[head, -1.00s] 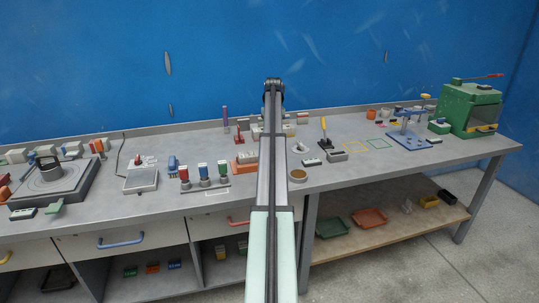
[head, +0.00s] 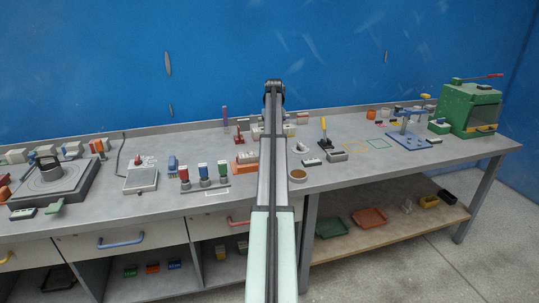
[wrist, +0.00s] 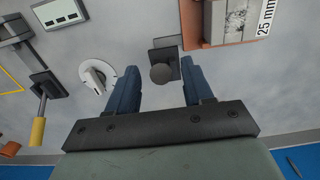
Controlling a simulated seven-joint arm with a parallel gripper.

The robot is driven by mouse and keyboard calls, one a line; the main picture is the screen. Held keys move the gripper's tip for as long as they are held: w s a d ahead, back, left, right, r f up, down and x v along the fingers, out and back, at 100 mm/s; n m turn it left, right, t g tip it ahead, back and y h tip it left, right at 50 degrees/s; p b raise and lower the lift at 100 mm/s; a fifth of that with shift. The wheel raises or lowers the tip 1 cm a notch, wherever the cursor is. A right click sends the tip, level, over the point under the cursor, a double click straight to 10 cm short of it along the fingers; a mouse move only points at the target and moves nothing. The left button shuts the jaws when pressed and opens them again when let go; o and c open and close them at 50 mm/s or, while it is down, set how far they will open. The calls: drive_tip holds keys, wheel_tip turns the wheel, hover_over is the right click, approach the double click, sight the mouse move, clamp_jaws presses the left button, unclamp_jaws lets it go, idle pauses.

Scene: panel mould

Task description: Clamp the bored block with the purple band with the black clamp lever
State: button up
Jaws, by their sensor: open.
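My gripper (wrist: 160,86) is open in the wrist view, with its two blue fingers apart and nothing held. A dark lever with a round knob (wrist: 160,74) stands on a dark plate between the fingertips; it looks like the black clamp lever. The knob is seen nearly end-on, and I cannot tell whether a finger touches it. In the head view my own arm hides this spot. I cannot make out a bored block with a purple band in either view.
An orange fixture (wrist: 215,42) with a grey block lies right of the knob. A white round part (wrist: 98,76) and a yellow-handled lever (wrist: 38,128) stand to the left. A red lever (head: 239,138) stands left of my arm. Bare bench shows around them.

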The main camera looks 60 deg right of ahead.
drive_tip(key=shift+r, duration=3.55)
